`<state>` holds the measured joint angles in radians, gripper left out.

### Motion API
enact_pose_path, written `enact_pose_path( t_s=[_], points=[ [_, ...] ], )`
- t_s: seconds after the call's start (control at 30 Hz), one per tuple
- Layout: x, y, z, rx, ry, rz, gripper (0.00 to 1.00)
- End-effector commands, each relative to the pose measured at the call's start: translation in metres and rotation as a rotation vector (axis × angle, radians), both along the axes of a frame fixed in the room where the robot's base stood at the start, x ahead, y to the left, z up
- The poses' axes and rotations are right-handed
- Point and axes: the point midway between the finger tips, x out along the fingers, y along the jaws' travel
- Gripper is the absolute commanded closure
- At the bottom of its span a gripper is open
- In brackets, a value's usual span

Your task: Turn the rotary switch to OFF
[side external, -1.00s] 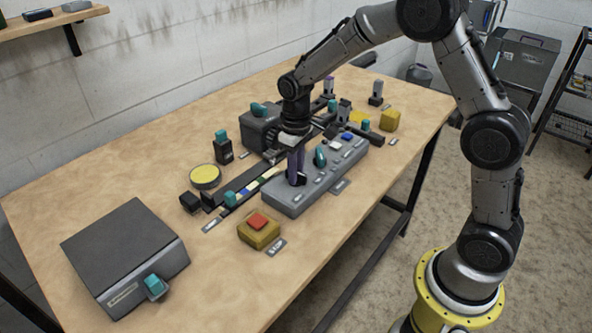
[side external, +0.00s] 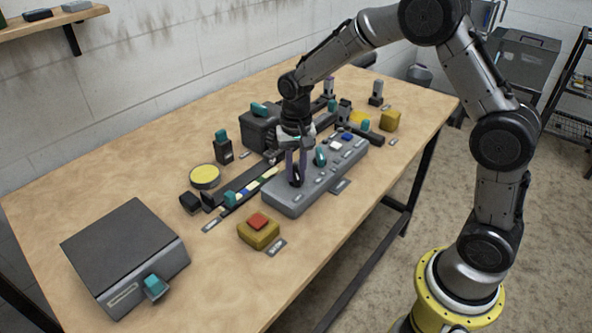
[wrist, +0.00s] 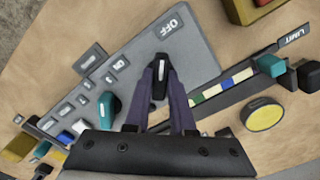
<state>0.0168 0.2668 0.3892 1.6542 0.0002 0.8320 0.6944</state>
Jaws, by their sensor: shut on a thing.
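The rotary switch (wrist: 159,84) is a black knob with a white pointer line, on the grey panel (wrist: 120,55). In the wrist view its pointer lies roughly up and down the picture, and the OFF label (wrist: 172,24) is printed above it, slightly right. My gripper (side external: 297,170) points down onto the panel's near-left end, its two purple-grey fingers shut on the knob from both sides.
A teal knob (side external: 320,156) and several small buttons share the panel. A slider track (side external: 243,186) runs beside it. A yellow box with a red button (side external: 258,222) and a yellow disc (side external: 205,177) stand nearby.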

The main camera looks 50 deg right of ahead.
Motion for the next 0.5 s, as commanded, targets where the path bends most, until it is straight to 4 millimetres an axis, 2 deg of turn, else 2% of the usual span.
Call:
enact_pose_path(
  t_s=[0.5],
  points=[
    [0.0007,0.0001,0.0021,0.000,-0.003,-0.092,1.00]
  ],
)
